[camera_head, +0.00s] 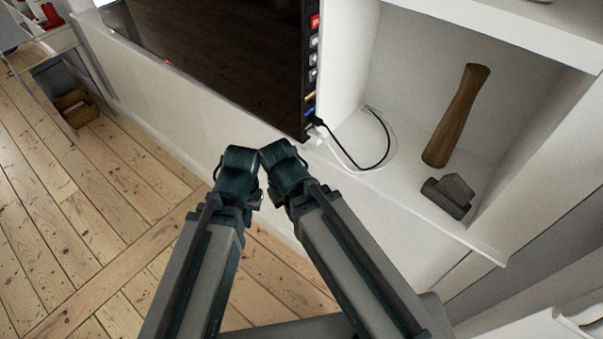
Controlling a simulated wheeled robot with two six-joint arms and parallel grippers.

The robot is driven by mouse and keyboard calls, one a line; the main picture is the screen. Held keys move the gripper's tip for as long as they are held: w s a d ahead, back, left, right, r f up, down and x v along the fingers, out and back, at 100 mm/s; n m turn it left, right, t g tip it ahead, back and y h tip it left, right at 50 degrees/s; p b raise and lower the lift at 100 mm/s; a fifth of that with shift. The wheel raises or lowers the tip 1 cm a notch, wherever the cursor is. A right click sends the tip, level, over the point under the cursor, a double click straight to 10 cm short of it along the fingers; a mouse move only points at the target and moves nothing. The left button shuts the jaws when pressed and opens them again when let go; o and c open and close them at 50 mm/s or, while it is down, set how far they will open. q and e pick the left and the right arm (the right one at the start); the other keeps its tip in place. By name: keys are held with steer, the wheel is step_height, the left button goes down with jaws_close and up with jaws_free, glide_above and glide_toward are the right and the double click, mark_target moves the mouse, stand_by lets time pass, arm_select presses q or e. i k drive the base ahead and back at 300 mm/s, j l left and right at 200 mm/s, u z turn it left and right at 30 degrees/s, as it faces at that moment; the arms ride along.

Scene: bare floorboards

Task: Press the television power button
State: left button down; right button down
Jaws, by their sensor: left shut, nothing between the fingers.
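The television (215,50) has a dark screen and stands at the top, on a white unit. Its right edge carries a column of small markings or controls: a red one (315,21) on top, several grey ones below, then yellow and blue ones. Which of them is the power button I cannot tell. A small red spot (168,62) shows on its lower edge. My left gripper (240,160) is shut and empty, below the television's lower right corner and apart from the red marking. My right arm's dark end (283,165) is beside it; its jaws cannot be made out.
A black cable (362,166) runs from the television's corner into a white shelf compartment (410,60). A hammer with a wooden handle (456,115) and grey head (446,195) is inside. A brown box (77,107) is at far left. The wooden floor (90,210) at left is clear.

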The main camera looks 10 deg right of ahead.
mark_target(314, 20)
steer(key=i+j+z, duration=0.2)
steer(key=j+z, duration=0.15)
steer(key=i+j+z, duration=0.1)
steer(key=j+z, duration=0.65)
steer(key=i+j, duration=0.05)
steer(key=j, duration=0.05)
